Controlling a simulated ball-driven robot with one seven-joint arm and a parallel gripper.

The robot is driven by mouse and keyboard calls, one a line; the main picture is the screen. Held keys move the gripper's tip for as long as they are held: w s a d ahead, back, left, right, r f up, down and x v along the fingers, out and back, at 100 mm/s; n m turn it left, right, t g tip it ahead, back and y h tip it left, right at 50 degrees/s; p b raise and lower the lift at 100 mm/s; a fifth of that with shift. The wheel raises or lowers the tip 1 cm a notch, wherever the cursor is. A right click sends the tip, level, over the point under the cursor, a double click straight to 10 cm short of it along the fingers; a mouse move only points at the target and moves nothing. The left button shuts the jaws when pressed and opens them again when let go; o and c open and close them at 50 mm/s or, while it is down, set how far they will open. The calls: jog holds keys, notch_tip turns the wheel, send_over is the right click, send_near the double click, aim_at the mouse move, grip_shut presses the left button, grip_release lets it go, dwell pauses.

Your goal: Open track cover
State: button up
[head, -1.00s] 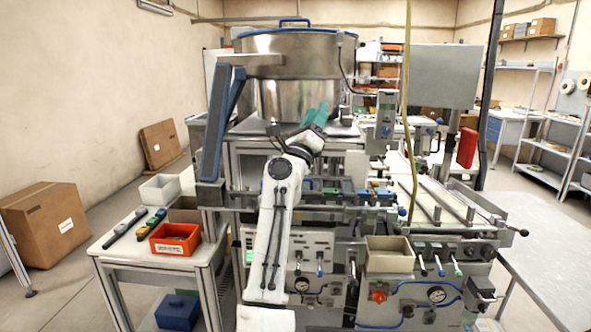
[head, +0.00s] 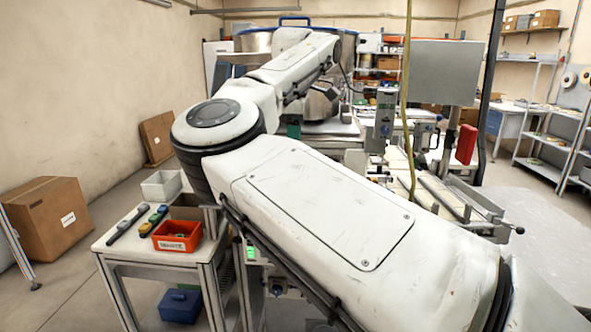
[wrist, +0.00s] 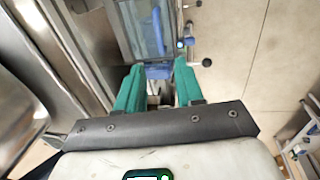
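My gripper (wrist: 159,68) is open in the wrist view, with its two teal fingers apart. A blue block-like part (wrist: 158,72), perhaps a handle, shows between and just beyond the fingertips; I cannot tell whether they touch it. Beyond it lies a bluish, see-through panel (wrist: 148,32) in a metal frame, which looks like the track cover. I cannot tell from this angle whether it is closed. In the head view my arm hides the track and nearly all of my gripper; only a bit of teal (head: 294,129) shows beneath the arm.
A steel bowl with a blue rim (head: 258,40) stands behind my arm. A control box (head: 384,115) and a grey panel (head: 445,75) stand to the right. An orange bin (head: 177,237) is on the left side table. A blue-knobbed lever (wrist: 188,41) is close right of the panel.

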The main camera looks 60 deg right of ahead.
jog(key=f, duration=0.3)
jog(key=d+f+p, duration=0.1)
jog(key=f, duration=0.2)
jog(key=d+f, duration=0.1)
jog(key=f, duration=0.2)
jog(key=shift+w+f+p, duration=0.3)
jog(key=shift+f+p, duration=0.1)
grip_shut()
dwell(1.0)
